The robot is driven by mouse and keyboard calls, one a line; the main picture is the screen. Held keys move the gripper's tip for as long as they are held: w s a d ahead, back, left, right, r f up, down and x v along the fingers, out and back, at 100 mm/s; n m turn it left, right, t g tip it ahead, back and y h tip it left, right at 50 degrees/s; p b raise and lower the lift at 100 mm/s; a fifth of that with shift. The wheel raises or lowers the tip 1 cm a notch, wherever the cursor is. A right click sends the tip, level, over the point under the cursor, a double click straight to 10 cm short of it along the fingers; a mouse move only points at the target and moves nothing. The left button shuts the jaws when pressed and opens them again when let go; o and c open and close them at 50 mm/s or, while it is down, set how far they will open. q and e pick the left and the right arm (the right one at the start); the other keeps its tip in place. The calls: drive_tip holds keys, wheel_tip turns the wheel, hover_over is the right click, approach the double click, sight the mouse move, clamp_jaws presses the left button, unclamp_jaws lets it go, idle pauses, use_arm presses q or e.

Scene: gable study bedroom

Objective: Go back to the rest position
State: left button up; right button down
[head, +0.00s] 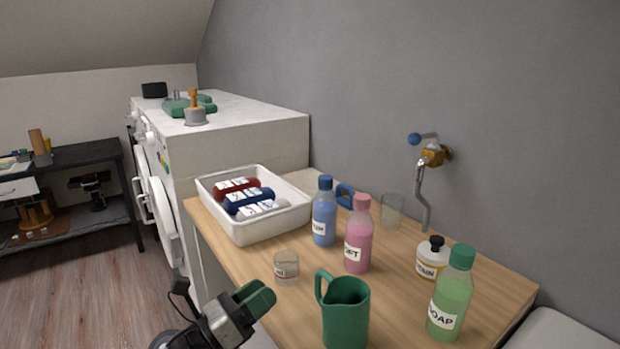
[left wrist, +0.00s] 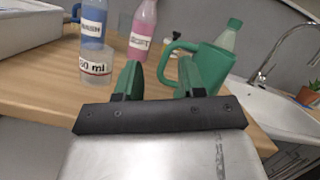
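My left gripper (head: 262,299) is in front of the wooden table's near left edge, left of the green jug (head: 347,312) and apart from it. In the left wrist view its two green fingers (left wrist: 160,82) stand apart with nothing between them. Beyond them that view shows the jug (left wrist: 208,66), a small measuring glass (left wrist: 95,66), a blue bottle (left wrist: 93,25) and a pink bottle (left wrist: 143,32). My right gripper is in neither view.
On the table (head: 400,290) stand the measuring glass (head: 286,268), blue bottle (head: 324,215), pink bottle (head: 358,240), white stain bottle (head: 433,258), green soap bottle (head: 452,298) and a white tray (head: 262,230) of labelled rolls. A white washing machine (head: 240,140) is behind. Open floor (head: 80,295) lies left.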

use_arm(q)
drive_tip(key=s+a+f+n+y, duration=0.35)
drive_tip(key=n+y, duration=0.25)
drive_tip(key=n, duration=0.5)
drive_tip(key=s+a+f+n+t+y, duration=0.1)
drive_tip(key=s+a+f+n+y, duration=0.35)
drive_tip(key=n, duration=0.55)
drive_tip(key=s+a+f+n+y, duration=0.2)
drive_tip(key=a+f+n+y, duration=0.25)
drive_tip(key=n+y, duration=0.5)
drive_tip(key=s+d+f+n+g+h, duration=0.1)
drive_tip(key=s+f+n+g, duration=0.25)
drive_tip(key=s, duration=0.25)
drive_tip(key=s+f+n+g+h, duration=0.2)
drive_tip(key=s+n+g, duration=0.15)
drive_tip(key=s, duration=0.35)
drive_tip(key=s+d+f+n+g+h, duration=0.1)
drive_tip(key=s+f+n+g, duration=0.1)
drive_tip(key=s+f+g, duration=0.3)
wheel_tip(320, 180, down, 21)
drive_tip(key=s+p, duration=0.2)
drive_tip(key=s+a+f+g+p, duration=0.1)
drive_tip(key=s+a+f+p, duration=0.1)
drive_tip(key=s+f, duration=1.3)
drive_tip(key=shift+s+a, duration=0.35)
drive_tip(key=shift+a, duration=0.05)
